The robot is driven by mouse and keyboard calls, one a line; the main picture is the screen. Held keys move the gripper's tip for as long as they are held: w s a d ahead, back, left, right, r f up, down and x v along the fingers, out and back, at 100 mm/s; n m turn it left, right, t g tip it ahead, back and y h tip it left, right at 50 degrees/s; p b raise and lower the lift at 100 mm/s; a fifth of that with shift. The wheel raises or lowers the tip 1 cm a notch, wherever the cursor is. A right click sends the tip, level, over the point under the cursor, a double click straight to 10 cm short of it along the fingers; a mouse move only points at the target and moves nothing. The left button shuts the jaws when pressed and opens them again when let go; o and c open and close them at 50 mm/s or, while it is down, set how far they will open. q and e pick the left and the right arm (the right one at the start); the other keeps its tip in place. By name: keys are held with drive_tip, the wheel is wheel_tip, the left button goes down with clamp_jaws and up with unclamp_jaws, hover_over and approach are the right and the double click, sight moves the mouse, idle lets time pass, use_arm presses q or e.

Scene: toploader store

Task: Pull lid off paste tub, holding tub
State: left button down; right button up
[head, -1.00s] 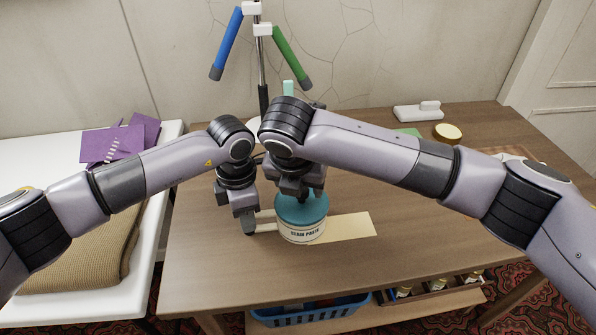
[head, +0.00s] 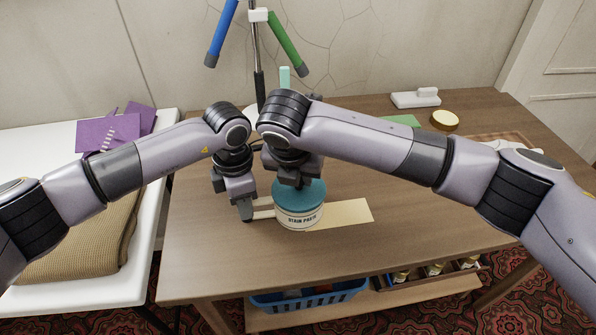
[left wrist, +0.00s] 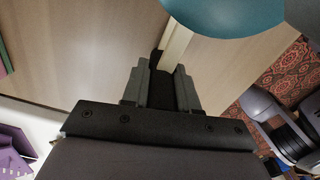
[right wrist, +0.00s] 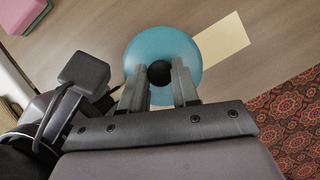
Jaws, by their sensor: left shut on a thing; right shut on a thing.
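The paste tub (head: 299,219) is round and cream, labelled STAIN PASTE, and stands upright on the wooden table. Its teal lid (head: 306,194) sits on top with no visible gap; the lid also shows in the right wrist view (right wrist: 150,45). A pale handle (head: 264,208) sticks out to the left of the tub. My left gripper (head: 248,213) is shut on this handle, seen also in the left wrist view (left wrist: 176,45). My right gripper (right wrist: 159,88) is above the lid, shut on its dark knob (right wrist: 159,72). In the head view my right wrist hides the knob.
A cream sheet (head: 348,213) lies right of the tub. A stand (head: 260,90) with blue and green arms is behind. A white holder (head: 415,98) and a round jar lid (head: 445,119) lie at the back right. A blue basket (head: 310,298) is below the table. The front tabletop is clear.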

use_arm(q)
drive_tip(key=shift+s+f, duration=0.1)
drive_tip(key=shift+f, duration=0.05)
use_arm(e)
drive_tip(key=shift+r, duration=0.2)
drive_tip(key=shift+r, duration=1.9)
use_arm(q)
drive_tip(key=c, duration=0.8)
unclamp_jaws()
drive_tip(key=shift+r, duration=0.6)
wheel_tip(320, 180, up, 11)
